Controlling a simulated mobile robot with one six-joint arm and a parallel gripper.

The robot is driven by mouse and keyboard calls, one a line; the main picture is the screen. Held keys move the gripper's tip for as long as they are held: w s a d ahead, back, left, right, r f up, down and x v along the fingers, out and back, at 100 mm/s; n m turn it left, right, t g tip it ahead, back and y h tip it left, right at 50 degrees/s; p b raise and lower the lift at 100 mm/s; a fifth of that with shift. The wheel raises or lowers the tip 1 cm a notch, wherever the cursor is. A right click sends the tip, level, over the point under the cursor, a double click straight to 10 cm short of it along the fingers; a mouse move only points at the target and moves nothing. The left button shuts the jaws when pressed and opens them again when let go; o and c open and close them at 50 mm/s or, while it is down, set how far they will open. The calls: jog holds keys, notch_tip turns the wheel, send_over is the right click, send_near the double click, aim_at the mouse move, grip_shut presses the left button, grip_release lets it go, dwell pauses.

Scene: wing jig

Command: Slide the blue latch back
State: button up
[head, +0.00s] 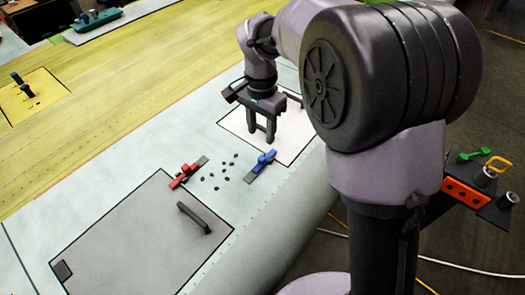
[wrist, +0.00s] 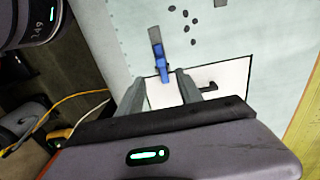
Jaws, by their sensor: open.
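The blue latch (head: 264,161) sits on a dark metal strip near the lower left edge of a white panel in the head view. In the wrist view the blue latch (wrist: 161,61) stands at the top of the gap between my fingers, with its grey strip running up from it. In the wrist view my gripper (wrist: 168,75) shows both fingers apart. I cannot tell its exact height above the panel.
A red latch (head: 185,174) lies left of the blue one, with several dark holes (head: 222,172) between them. A grey panel with a black handle (head: 206,217) is at the lower left. The wing's rounded edge (head: 313,210) drops away at right. An orange tool holder (head: 466,196) stands beyond.

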aim_at(262, 158)
notch_tip(262, 158, down, 11)
jog(key=shift+w+b, duration=0.15)
jog(key=shift+b, duration=0.8)
jog(key=shift+d, duration=0.1)
grip_shut()
dwell(0.6)
